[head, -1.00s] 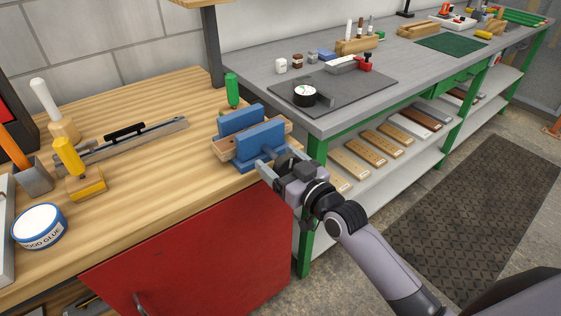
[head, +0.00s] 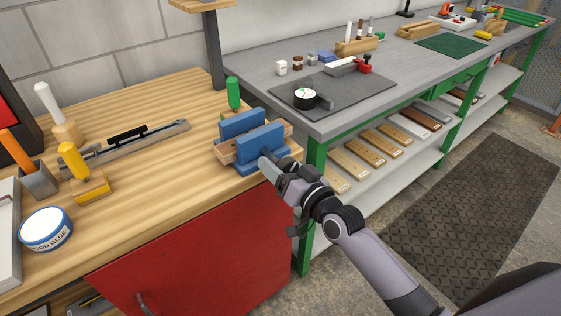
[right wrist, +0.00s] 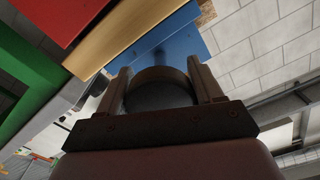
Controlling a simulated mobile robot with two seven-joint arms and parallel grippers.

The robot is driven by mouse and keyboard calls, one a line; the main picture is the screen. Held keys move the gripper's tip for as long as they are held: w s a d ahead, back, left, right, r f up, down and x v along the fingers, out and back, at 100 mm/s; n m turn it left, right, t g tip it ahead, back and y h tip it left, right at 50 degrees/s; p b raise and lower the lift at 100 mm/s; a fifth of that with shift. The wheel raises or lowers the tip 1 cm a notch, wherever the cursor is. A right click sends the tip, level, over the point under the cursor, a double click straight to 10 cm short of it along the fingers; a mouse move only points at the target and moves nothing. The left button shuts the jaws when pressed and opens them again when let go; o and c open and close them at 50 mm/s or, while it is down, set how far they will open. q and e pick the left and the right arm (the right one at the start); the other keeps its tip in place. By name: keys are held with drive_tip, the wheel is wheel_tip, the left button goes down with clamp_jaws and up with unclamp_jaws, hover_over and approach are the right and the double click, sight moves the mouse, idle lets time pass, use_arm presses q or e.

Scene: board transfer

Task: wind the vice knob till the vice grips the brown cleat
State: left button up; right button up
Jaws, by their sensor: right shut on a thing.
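The blue vice (head: 262,140) stands at the right front corner of the wooden bench. The brown cleat (head: 226,156) lies between its two jaws, with both ends sticking out. I cannot tell whether the jaws touch it on both faces. My right gripper (head: 268,162) is at the front of the vice, shut on the knob. In the right wrist view the dark round vice knob (right wrist: 158,92) sits between the two fingers, with the blue vice (right wrist: 172,48) beyond. In the head view the gripper hides the knob. My left gripper is not in view.
A green-handled tool (head: 233,93) stands just behind the vice. A yellow-handled tool (head: 72,160), a glue tin (head: 46,229) and a metal bar tool (head: 150,138) are further left on the wooden bench. A grey bench (head: 350,122) stands to the right.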

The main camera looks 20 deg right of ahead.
drive_tip(key=m+p, duration=0.1)
drive_tip(key=m, duration=0.4)
drive_tip(key=shift+m, duration=0.4)
idle(0.4)
drive_tip(key=o, duration=1)
drive_tip(key=shift+s, duration=0.15)
drive_tip(key=v, duration=0.7)
